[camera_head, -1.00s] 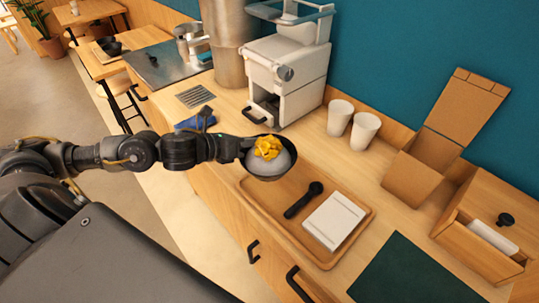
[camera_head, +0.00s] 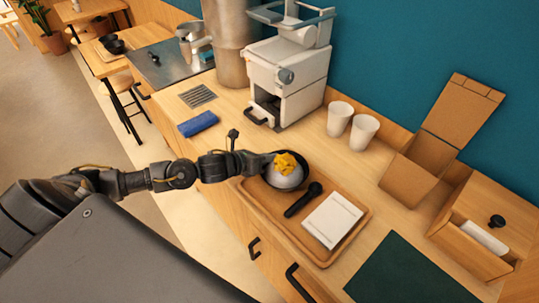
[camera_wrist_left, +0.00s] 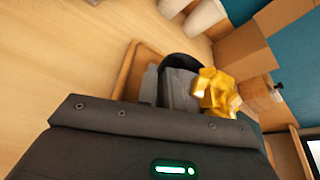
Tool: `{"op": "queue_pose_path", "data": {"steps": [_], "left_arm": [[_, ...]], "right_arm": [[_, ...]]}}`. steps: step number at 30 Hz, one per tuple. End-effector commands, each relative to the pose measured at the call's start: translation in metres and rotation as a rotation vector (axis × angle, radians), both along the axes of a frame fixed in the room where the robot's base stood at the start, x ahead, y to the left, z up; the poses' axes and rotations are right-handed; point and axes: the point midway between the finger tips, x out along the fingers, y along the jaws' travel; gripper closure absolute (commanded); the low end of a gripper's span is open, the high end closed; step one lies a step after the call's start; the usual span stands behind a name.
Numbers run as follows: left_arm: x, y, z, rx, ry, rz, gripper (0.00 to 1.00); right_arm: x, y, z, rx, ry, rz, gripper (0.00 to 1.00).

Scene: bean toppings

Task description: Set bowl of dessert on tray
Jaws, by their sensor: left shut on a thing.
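A dark bowl (camera_head: 304,180) holds a white dessert (camera_head: 283,178) with yellow topping (camera_head: 286,162). My left gripper (camera_head: 268,163) is shut on the bowl's left rim. The bowl is over the far left end of the wooden tray (camera_head: 262,213); I cannot tell whether it touches the tray. In the left wrist view the yellow topping (camera_wrist_left: 216,92) and the dark bowl rim (camera_wrist_left: 180,61) show just beyond the gripper (camera_wrist_left: 165,88), with the tray edge (camera_wrist_left: 130,68) beside them. My right gripper is not in view.
A black spoon (camera_head: 303,200) and a white napkin (camera_head: 332,220) lie on the tray. A white machine (camera_head: 285,78), two white cups (camera_head: 352,127), a cardboard box (camera_head: 420,165) and a wooden box (camera_head: 475,245) stand behind and to the right. A blue cloth (camera_head: 198,123) lies left.

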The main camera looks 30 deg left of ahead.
Motion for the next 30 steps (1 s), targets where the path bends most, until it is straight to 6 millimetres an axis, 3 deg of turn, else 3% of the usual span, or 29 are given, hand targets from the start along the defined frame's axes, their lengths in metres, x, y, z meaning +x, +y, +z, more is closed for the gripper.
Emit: {"op": "queue_pose_path", "data": {"steps": [6,7,12,22,30], "left_arm": [[0.000,0.000,-0.001,-0.001,-0.002,0.000,1.00],[0.000,0.000,-0.002,0.000,0.000,0.000,0.91],[0.000,0.000,-0.001,0.000,0.000,0.000,0.70],[-0.001,0.001,0.001,0.000,0.000,0.001,0.70],[-0.040,0.022,0.012,0.005,0.003,-0.001,0.70]], "right_arm": [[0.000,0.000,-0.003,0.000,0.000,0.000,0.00],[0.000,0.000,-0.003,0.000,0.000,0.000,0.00],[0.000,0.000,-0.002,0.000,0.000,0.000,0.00],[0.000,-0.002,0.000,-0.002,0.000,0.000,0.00],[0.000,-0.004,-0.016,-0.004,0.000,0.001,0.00]]}}
